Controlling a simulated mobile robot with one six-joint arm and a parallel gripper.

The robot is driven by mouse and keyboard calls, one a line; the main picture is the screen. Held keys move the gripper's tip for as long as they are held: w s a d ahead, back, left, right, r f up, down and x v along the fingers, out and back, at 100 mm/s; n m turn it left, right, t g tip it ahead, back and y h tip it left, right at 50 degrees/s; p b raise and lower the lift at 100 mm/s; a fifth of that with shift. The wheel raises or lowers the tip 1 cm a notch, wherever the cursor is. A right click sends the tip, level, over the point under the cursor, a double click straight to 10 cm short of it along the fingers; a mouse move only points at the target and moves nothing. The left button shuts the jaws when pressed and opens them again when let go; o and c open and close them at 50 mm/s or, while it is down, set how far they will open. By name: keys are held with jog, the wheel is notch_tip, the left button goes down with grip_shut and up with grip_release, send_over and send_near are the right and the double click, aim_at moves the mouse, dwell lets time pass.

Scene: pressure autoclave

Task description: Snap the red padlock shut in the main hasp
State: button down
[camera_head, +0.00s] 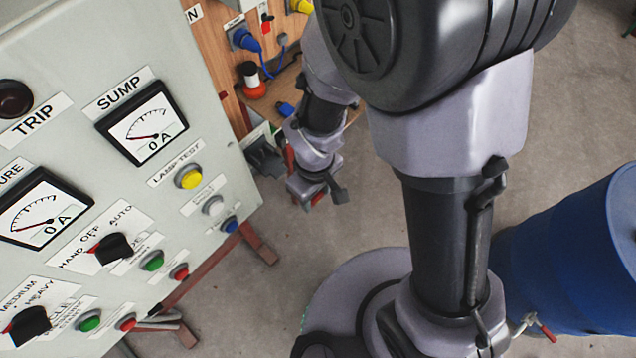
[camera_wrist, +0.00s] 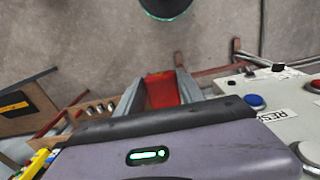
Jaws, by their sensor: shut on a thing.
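The red padlock (camera_wrist: 162,90) is held between the two grey fingers of my gripper (camera_wrist: 160,96) in the wrist view. Only its flat red body shows clearly; I cannot make out its shackle. In the head view my gripper (camera_head: 318,196) hangs over the floor, to the right of the grey control panel (camera_head: 205,110), with a bit of red at its tips. It is clear of the panel in that picture. I cannot pick out the main hasp in either view.
A wooden board (camera_head: 213,62) with blue and yellow plugs (camera_head: 243,39) stands behind the panel. A small shelf there holds a red-and-white item (camera_head: 252,82). A blue drum (camera_head: 570,250) stands at right. Bare floor (camera_head: 270,270) lies between the panel and my base.

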aim_at(281, 173)
jog(key=shift+s+a+r, duration=0.1)
jog(key=shift+s+r, duration=0.25)
jog(key=shift+r, duration=0.1)
jog(key=shift+w+f, duration=0.15)
jog(key=shift+w, duration=0.1)
jog(key=shift+w, duration=0.1)
jog(key=shift+w+a, duration=0.9)
jog(key=shift+a, duration=0.15)
jog(key=shift+w+a, duration=0.85)
jog(key=shift+a, duration=0.2)
jog(key=shift+w+a, duration=1.75)
jog(key=shift+a, duration=0.25)
dwell(0.7)
jog(key=c, duration=0.7)
grip_release()
jog(key=shift+o, duration=0.2)
